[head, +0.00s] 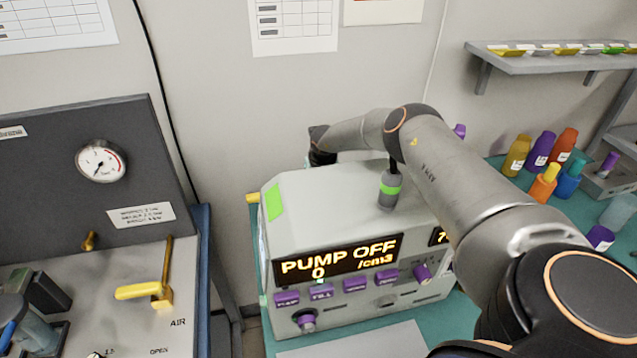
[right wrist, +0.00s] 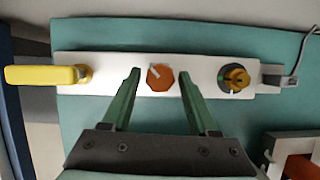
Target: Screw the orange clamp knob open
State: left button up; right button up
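The orange clamp knob (right wrist: 160,77) is a faceted knob with a pale pointer mark, on a white panel (right wrist: 208,77) in the right wrist view. My right gripper (right wrist: 160,74) is open, its two green fingers apart on either side of the knob. A gap shows between each finger and the knob; I cannot tell how far the tips are from the panel in depth. In the head view my right arm reaches over behind the particle classifier (head: 330,205), which hides the gripper and the knob. My left gripper is not in view.
A grey fitting with a cable (right wrist: 275,76) is at the panel's right end. Several coloured bottles (head: 540,150) stand right of the classifier.

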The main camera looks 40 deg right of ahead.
grip_shut()
dwell(0.3)
jog(key=shift+s+d+f+n+y, duration=0.1)
jog(key=shift+n+y, duration=0.1)
jog(key=shift+n, duration=0.35)
jog(key=shift+f+n+y, duration=0.1)
jog(key=shift+n+y, duration=0.1)
jog(key=shift+n, duration=0.35)
jog(key=shift+r+n, duration=0.15)
jog(key=shift+n, duration=0.35)
jog(key=shift+o, duration=1.6)
grip_release()
